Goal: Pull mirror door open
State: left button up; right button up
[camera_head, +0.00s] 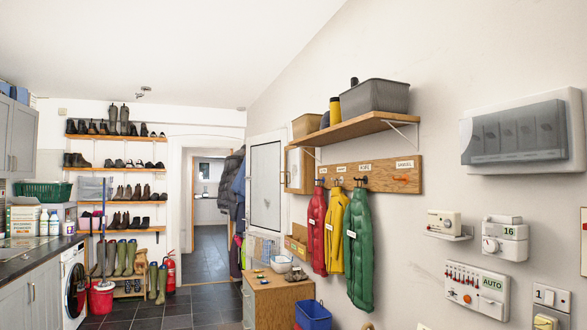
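A wooden-framed wall cabinet (292,169) with a pale, glossy front hangs on the right wall, left of the shelf. It looks like the mirror door, seen at a steep angle, and I cannot tell whether it is shut or ajar. A white-framed pale panel (265,185) stands just left of it; I cannot tell whether it is a window or a door. Neither of my grippers shows in the head view.
A wooden chest (281,303) with a white bowl (281,264) on it stands below the cabinet. A blue bin (313,315) is beside it. Red, yellow and green jackets hang from a peg board (400,174). The dark tiled floor (208,258) is open toward the doorway.

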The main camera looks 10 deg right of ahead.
aim_at(295, 157)
jog(key=i+j+u, duration=0.1)
jog(key=i+u, duration=0.2)
jog(key=i, duration=0.4)
jog(key=i+u, duration=0.15)
jog(key=i, duration=1.8)
jog(key=i+z, duration=0.2)
jog(key=i, duration=0.25)
jog(key=i+j+z, duration=0.15)
jog(key=i, duration=0.35)
jog(key=i+j+z, duration=0.2)
jog(key=i, duration=0.25)
jog(key=i+j+z, duration=0.2)
jog(key=i, duration=0.25)
